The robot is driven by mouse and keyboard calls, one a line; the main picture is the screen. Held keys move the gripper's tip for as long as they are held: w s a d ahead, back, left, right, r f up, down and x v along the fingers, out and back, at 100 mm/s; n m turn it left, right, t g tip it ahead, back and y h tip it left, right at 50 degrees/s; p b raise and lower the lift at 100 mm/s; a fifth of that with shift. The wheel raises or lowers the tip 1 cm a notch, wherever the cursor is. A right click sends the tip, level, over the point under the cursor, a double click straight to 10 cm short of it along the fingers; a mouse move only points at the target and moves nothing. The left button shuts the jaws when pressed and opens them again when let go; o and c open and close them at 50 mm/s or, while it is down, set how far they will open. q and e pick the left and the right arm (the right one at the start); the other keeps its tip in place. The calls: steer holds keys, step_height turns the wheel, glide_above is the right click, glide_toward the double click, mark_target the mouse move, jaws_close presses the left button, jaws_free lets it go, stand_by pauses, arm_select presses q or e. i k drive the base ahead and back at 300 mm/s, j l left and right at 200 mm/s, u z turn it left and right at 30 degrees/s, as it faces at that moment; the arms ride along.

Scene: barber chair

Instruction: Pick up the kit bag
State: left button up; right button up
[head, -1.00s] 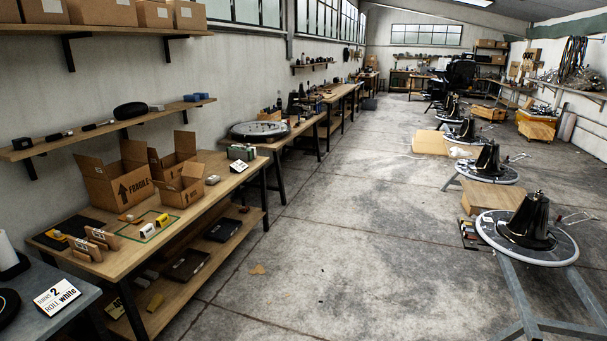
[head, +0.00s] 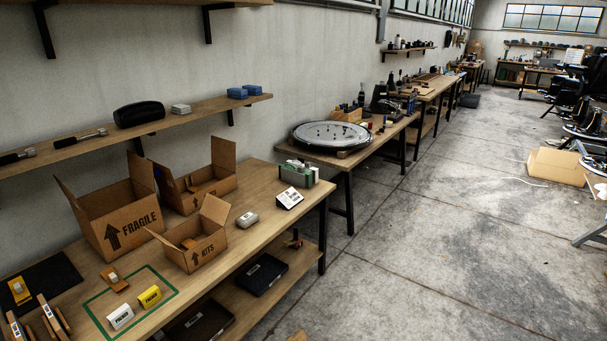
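I cannot tell for sure which thing is the kit bag. A small open cardboard box marked KITS (head: 207,256) stands on the near wooden bench, and only a small part of its inside shows. A dark rounded case (head: 138,113) lies on the wall shelf above. White (head: 121,317) and yellow (head: 150,296) labelled items stand inside a green outline on the bench, in front of the KITS box. Neither of my grippers is in view.
A box marked FRAGILE (head: 122,222) and another open box (head: 212,180) stand beside the KITS box. Black trays (head: 262,274) lie on the lower shelf. The concrete floor (head: 440,250) right of the bench is clear. A carton (head: 556,166) sits farther right.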

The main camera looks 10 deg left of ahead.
mark_target(247, 219)
steer(key=i, duration=1.65)
steer(key=i+u, duration=0.4)
steer(key=i+l+u, duration=0.6)
steer(key=i+u, duration=0.15)
steer(key=i, duration=0.1)
